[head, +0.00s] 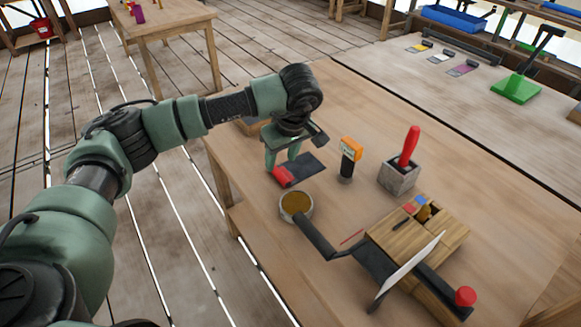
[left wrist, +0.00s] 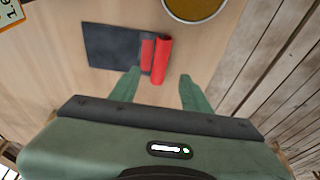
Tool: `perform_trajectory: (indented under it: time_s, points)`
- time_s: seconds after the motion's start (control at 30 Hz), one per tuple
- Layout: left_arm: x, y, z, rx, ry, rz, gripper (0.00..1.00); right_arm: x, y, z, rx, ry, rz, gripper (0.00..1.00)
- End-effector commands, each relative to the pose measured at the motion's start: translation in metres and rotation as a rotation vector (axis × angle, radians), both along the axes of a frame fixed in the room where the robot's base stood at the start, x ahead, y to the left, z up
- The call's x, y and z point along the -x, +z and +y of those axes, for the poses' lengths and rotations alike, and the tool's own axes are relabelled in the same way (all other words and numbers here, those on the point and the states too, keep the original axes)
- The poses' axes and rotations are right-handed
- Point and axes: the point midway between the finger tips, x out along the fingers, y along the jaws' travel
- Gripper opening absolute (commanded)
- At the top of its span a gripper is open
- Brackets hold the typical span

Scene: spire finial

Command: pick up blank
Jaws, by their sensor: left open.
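The blank appears to be the red cylinder (head: 282,176) lying at the edge of a dark flat plate (head: 306,167) on the wooden table. In the left wrist view the red cylinder (left wrist: 162,60) lies just beyond the fingertips, and its red reflection shows on the dark plate (left wrist: 108,46). My left gripper (head: 281,161) is open and empty, pointing down above the cylinder. In the left wrist view the fingers (left wrist: 160,84) stand apart on either side of the cylinder's near end; contact cannot be told. My right gripper is not in view.
A round pan (head: 296,205) with brown contents and a dark handle is near the plate. An orange-topped device (head: 350,158), a stone block with a red handle (head: 399,175) and a wooden block (head: 395,243) stand to the right. The table's left edge is close.

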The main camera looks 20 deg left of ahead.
Motion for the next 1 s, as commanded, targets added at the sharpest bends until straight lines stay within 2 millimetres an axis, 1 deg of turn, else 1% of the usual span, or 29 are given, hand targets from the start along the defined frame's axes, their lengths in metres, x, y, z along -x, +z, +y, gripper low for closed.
perform_trajectory:
  time_s: [0.03, 0.1, 0.17, 0.3, 0.4, 0.5, 0.6, 1.0]
  points:
    - [0.0, -0.005, 0.002, 0.0, 0.002, 0.003, 0.47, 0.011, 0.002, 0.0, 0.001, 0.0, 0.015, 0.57]
    - [-0.001, -0.013, 0.003, -0.001, 0.001, 0.004, 0.47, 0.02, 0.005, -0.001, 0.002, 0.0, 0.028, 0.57]
    - [-0.002, -0.023, 0.004, -0.001, 0.001, 0.005, 0.47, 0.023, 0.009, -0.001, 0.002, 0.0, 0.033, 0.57]
    - [-0.006, -0.043, 0.008, 0.0, 0.001, 0.002, 0.47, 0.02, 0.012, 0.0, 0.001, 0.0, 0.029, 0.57]
    - [-0.007, -0.051, 0.01, 0.0, 0.0, 0.001, 0.47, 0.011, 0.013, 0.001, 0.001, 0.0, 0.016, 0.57]
    - [-0.008, -0.053, 0.01, 0.001, 0.0, 0.0, 0.47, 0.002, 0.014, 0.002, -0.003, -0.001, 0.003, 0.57]
    - [-0.008, -0.053, 0.01, 0.0, 0.0, -0.001, 0.47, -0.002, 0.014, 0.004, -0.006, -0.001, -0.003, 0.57]
    - [-0.008, -0.055, 0.01, 0.0, 0.0, -0.001, 0.47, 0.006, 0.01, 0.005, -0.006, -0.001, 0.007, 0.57]
